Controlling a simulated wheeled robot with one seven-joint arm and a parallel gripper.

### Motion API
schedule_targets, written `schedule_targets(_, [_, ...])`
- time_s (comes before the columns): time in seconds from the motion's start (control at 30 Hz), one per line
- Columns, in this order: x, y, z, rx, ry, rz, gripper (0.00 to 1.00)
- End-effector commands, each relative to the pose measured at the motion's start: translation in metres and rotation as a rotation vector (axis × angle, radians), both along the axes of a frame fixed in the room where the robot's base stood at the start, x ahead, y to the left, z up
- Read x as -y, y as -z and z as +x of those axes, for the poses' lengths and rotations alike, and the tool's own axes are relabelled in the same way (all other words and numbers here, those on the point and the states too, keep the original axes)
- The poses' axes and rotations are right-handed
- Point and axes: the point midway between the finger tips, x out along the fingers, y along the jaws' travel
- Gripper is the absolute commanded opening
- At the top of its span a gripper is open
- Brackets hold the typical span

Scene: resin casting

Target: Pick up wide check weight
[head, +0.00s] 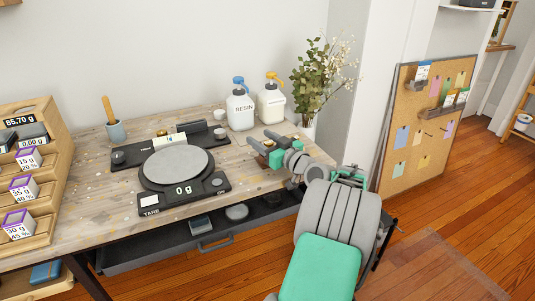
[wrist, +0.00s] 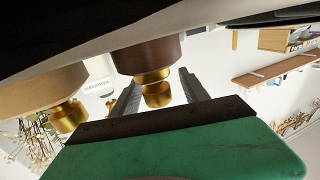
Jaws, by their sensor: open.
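In the wrist view, which appears upside down, two brass-knobbed weights stand on the table. One weight has a dark brown body (wrist: 148,55) and a stepped brass knob (wrist: 157,94). The other has a paler tan body (wrist: 40,92) and a brass knob, off to the left. I cannot tell by label which is the wide check weight. My gripper (wrist: 160,92) is open, its two fingers on either side of the dark weight's knob, with gaps visible. In the head view my gripper (head: 264,151) is low over the right end of the table and partly hides the weights.
A scale (head: 176,168) reading 0 g stands mid-table with its plate empty. White resin bottles (head: 240,110) and a plant (head: 318,85) stand behind my gripper. An open drawer (head: 150,249) juts out below the table's front edge. A wooden rack (head: 40,165) is at left.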

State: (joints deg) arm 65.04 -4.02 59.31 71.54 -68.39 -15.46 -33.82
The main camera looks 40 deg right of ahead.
Motion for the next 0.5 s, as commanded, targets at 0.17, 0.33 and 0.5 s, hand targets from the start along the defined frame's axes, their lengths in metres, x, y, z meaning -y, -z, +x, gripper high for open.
schedule_targets(0.17, [0.0001, -0.0002, 0.0003, 0.0, 0.001, 0.0, 0.53])
schedule_targets(0.33, [-0.0001, -0.0003, 0.0003, 0.0, 0.0, 0.0, 0.39])
schedule_targets(0.5, [-0.0003, -0.0002, 0.0003, -0.001, 0.0, 0.0, 0.25])
